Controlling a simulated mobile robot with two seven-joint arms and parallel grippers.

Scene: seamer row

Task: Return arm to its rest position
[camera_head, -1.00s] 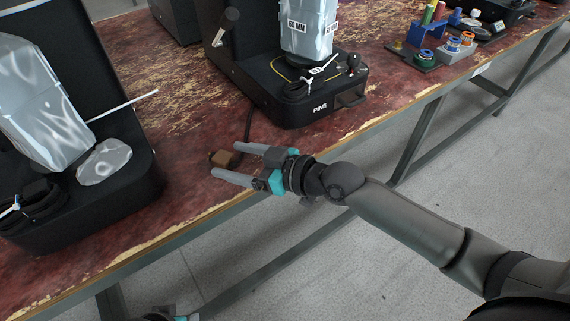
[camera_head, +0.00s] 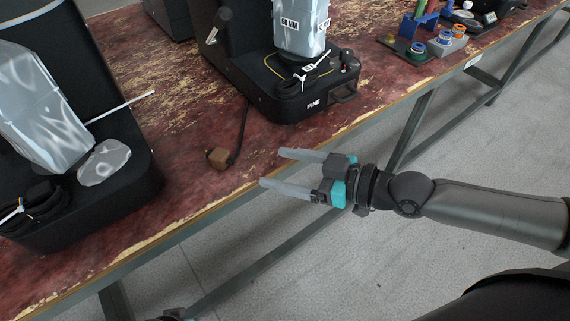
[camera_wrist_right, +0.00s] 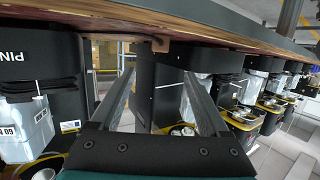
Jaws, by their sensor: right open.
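My right gripper (camera_head: 288,170) is open and empty in the head view, with its two grey fingers pointing left, near the front edge of the worn red table (camera_head: 185,120). Its arm comes in from the right. In the right wrist view the two fingers (camera_wrist_right: 158,95) stand apart with nothing between them. A small brown block (camera_head: 218,158) on a dark cord lies on the table to the left of the fingertips, apart from them. At the bottom edge of the head view a small teal and dark part, probably my left gripper, barely shows; its jaws cannot be made out.
A black machine (camera_head: 290,95) with a wrapped grey part stands behind the gripper. Another black machine (camera_head: 120,195) with a wrapped part stands at the left. Coloured spools (camera_head: 445,38) sit at the back right. Open floor (camera_head: 440,135) lies in front of the table.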

